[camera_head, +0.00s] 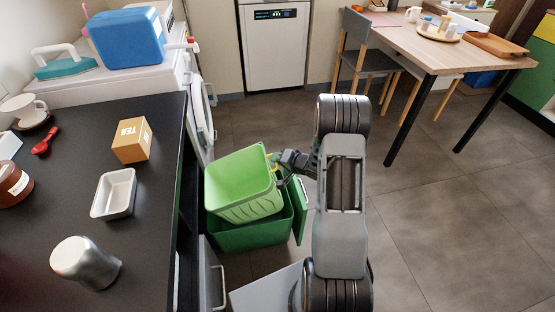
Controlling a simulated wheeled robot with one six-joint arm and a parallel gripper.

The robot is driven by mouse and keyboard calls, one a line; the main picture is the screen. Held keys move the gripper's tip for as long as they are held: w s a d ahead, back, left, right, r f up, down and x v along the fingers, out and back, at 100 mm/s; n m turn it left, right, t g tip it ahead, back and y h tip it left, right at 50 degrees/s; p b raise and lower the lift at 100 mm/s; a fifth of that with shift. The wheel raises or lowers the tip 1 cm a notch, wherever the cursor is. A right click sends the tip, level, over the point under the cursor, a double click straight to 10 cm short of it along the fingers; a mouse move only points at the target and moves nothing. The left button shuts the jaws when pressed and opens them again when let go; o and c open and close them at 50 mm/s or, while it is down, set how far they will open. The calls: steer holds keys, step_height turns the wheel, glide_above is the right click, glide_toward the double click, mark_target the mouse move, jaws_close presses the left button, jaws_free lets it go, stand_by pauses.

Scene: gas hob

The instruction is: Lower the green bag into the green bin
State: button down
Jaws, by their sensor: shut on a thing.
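The green bag (240,180) is a light green, open-topped, box-shaped thing with a ribbed lower part. It is tilted and partly over, partly within the opening of the darker green bin (240,238). The bin stands low beside the black counter. My gripper (275,168) is shut on the right rim of the bag. My arm comes in from the right, and the fingertips are small and partly hidden. The bag hides much of the bin's inside, so I cannot tell how deep its bottom reaches.
The black counter (75,215) at the left holds a tea box (132,141), a white dish (114,193) and a metal canister (85,262). An open drawer front (212,275) is near the bin. Open floor (440,210) lies to the right, below the wooden table (430,47).

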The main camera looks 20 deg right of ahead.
steer(key=shift+f+b, duration=4.05)
steer(key=shift+f, duration=0.15)
steer(key=c, duration=1.1)
jaws_free()
steer(key=shift+c, duration=0.2)
steer(key=shift+r, duration=0.1)
steer(key=p+v, duration=0.5)
steer(key=v, duration=0.7)
steer(key=shift+s+d, duration=0.1)
steer(key=shift+d, duration=0.1)
steer(key=shift+s+d+r, duration=0.25)
steer(key=shift+s, duration=0.35)
